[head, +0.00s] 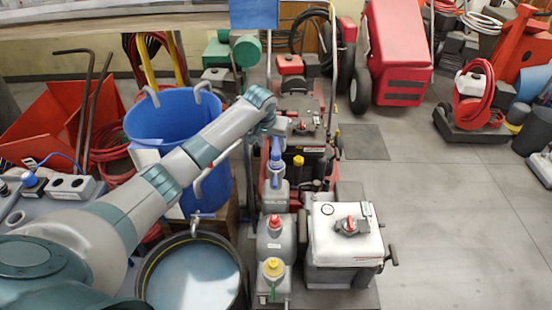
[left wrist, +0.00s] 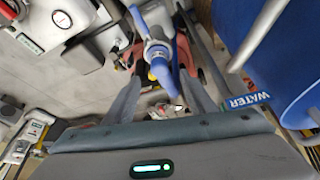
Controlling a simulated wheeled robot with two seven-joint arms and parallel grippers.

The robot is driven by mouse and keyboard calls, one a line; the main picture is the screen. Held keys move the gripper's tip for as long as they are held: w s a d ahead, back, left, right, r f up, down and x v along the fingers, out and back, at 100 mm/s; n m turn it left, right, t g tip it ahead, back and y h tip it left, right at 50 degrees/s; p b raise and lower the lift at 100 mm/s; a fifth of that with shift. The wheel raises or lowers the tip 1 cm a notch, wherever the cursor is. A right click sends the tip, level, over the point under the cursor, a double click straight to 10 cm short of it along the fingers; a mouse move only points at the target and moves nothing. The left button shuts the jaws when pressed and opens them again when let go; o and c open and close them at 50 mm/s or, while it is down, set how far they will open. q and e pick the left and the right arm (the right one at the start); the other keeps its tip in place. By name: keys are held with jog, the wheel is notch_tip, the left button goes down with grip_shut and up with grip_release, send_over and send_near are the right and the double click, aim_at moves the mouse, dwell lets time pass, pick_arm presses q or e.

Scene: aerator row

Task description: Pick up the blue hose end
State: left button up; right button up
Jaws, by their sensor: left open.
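A blue hose end (head: 276,150) with a pale collar stands upright at the far end of a row of grey capped units. In the left wrist view, the blue hose end (left wrist: 159,66) lies between my two open fingers, with no clear contact on either. My left gripper (head: 275,128) reaches over the row from the left and points down; its fingers are small and partly hidden in the head view. The left wrist view shows the left gripper (left wrist: 158,75) open and empty around the blue piece. My right gripper is not in view.
Grey units with a red cap (head: 274,222) and a yellow cap (head: 273,266) stand nearer in the row. A white machine (head: 343,235) stands right of them. A blue tub (head: 165,118) and a dark water bucket (head: 237,303) are left. Open floor lies right.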

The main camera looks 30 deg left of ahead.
aim_at(275, 154)
pick_arm(q)
jog(key=x, duration=0.5)
jog(key=shift+s, duration=0.1)
jog(key=shift+f, duration=0.1)
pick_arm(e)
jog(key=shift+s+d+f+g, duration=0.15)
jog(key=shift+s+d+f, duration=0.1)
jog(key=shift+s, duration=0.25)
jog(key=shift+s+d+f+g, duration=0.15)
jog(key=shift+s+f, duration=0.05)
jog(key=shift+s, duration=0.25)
pick_arm(q)
jog(key=shift+f, duration=0.1)
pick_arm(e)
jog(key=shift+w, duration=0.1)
